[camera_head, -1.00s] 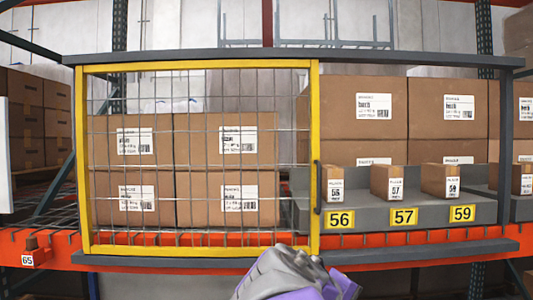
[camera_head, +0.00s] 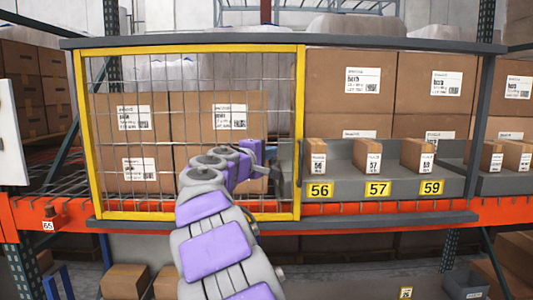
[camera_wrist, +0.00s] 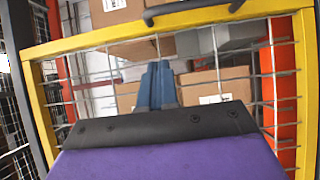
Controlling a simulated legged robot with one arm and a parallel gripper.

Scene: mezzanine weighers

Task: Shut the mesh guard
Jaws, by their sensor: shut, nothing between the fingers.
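The mesh guard is a yellow-framed wire panel (camera_head: 190,49) covering the left half of the dark-framed opening. The right half of the opening is uncovered. In the wrist view its yellow frame (camera_wrist: 120,37) crosses the top, with a dark bar handle (camera_wrist: 195,11) on it. My gripper (camera_head: 281,166) is in front of the guard near its right upright, and my arm hides part of the lower mesh. In the wrist view my gripper (camera_wrist: 157,68) is shut and empty, its tips over the mesh, apart from the handle in the picture. Contact with the mesh cannot be told.
Cartons (camera_head: 347,88) stand behind the opening. Small boxes (camera_head: 374,156) stand on a grey ledge above yellow labels 56, 57 and 59 (camera_head: 378,189). An orange beam (camera_head: 375,242) runs below. A grey bin (camera_head: 465,284) is at the lower right.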

